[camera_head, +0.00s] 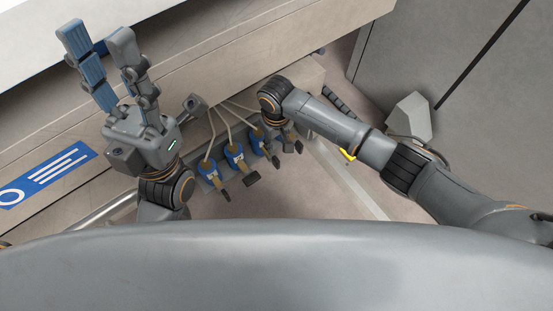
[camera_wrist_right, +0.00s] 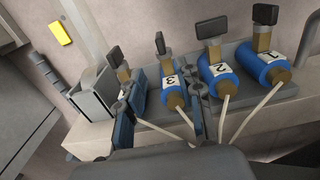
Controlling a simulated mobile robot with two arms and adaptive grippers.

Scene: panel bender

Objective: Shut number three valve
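The number three valve (camera_wrist_right: 172,84) is a blue cylinder labelled 3 with a brass stem and black handle. In the right wrist view it stands between the two spread fingers of my right gripper (camera_wrist_right: 159,80), which look apart from it. The handle looks narrow from this side. In the head view the valve (camera_head: 259,143) is in the row beside my right gripper, which its own arm largely hides. My left gripper (camera_head: 104,70) is open and empty, raised left of the valves.
The number two valve (camera_wrist_right: 219,72) and another blue valve (camera_wrist_right: 268,66) stand to the right in the right wrist view. One more valve (camera_wrist_right: 139,92) is partly hidden behind the left finger. Pale hoses (camera_wrist_right: 243,123) run from the valves. A blue sign (camera_head: 45,175) is at left.

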